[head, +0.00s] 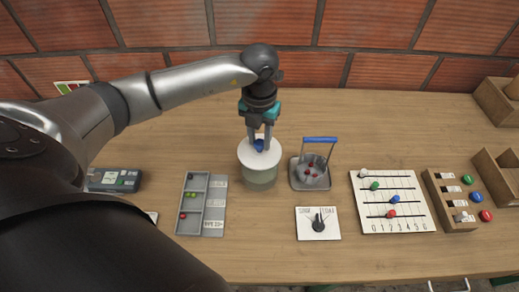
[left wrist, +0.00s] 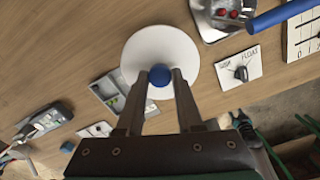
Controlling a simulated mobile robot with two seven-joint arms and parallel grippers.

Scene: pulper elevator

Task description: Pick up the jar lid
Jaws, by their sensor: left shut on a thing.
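The jar lid (head: 251,160) is a white disc with a blue knob (head: 259,145). It sits on top of a pale green jar (head: 261,178) in the head view, and I cannot tell whether there is a gap between them. My left gripper (head: 260,142) points down from above and is shut on the knob. In the left wrist view the blue knob (left wrist: 160,78) is between the two fingertips, over the white lid (left wrist: 170,47). The jar is hidden under the lid there. My right gripper is not in view.
A metal basket with a blue handle (head: 320,140) stands just right of the jar. A sorting tray (head: 213,200) is on the left, a dial panel (head: 318,232) in front. A slider board (head: 390,222) and wooden button box (head: 447,205) are farther right. The table (head: 400,115) is clear behind.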

